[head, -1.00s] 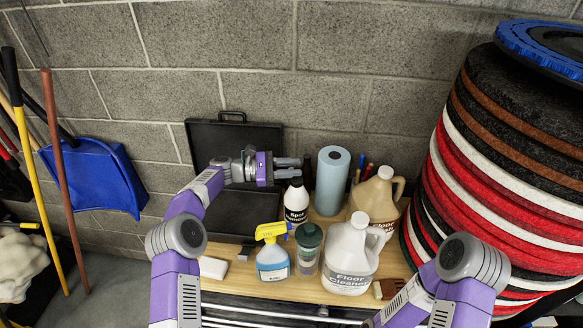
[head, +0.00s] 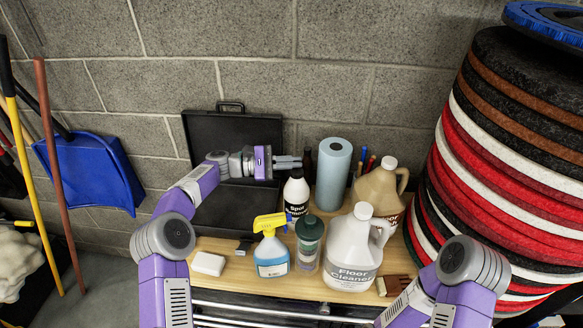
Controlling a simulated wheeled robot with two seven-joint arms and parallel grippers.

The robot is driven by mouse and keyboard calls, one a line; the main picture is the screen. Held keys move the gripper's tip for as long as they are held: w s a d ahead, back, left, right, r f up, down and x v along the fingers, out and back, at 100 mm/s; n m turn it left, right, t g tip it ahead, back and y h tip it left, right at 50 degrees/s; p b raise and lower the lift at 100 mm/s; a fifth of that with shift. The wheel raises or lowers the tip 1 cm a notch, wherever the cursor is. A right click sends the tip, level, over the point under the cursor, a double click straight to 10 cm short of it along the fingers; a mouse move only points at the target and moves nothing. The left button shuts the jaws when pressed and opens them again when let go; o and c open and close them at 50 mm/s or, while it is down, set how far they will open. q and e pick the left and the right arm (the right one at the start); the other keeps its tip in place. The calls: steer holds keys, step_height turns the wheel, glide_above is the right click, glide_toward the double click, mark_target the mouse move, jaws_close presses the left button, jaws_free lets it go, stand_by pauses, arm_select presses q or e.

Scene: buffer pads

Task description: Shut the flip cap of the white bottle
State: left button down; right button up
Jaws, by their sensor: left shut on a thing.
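The white bottle (head: 297,195), with a black label band, stands upright on the wooden bench top, behind the spray bottle and the green-lidded jar. Its dark flip cap (head: 296,173) is at the top, and the cap's exact angle is too small to tell. My left gripper (head: 289,162) reaches in from the left, level, at the height of the cap. Its fingers are close together on the cap and partly cover it. My right arm shows at the lower right, but its gripper is out of view.
A yellow-headed spray bottle (head: 272,250), a green-lidded jar (head: 308,245) and a floor cleaner jug (head: 352,250) stand in front. A blue paper roll (head: 333,175) and a beige jug (head: 380,190) stand behind and right. An open black case (head: 225,205) lies at left.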

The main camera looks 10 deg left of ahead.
arm_select(q)
steer(key=shift+s+d+f+m+b, duration=0.1)
steer(key=shift+s+f+m+b, duration=0.2)
steer(key=shift+m+b, duration=0.7)
steer(key=shift+s+f+m+b, duration=0.25)
steer(key=shift+m+b, duration=0.55)
steer(key=shift+b, duration=0.4)
steer(key=c, duration=1.3)
jaws_free()
steer(key=s+a, duration=0.1)
steer(key=a, duration=0.6)
steer(key=shift+a, duration=0.25)
steer(key=shift+s, duration=0.1)
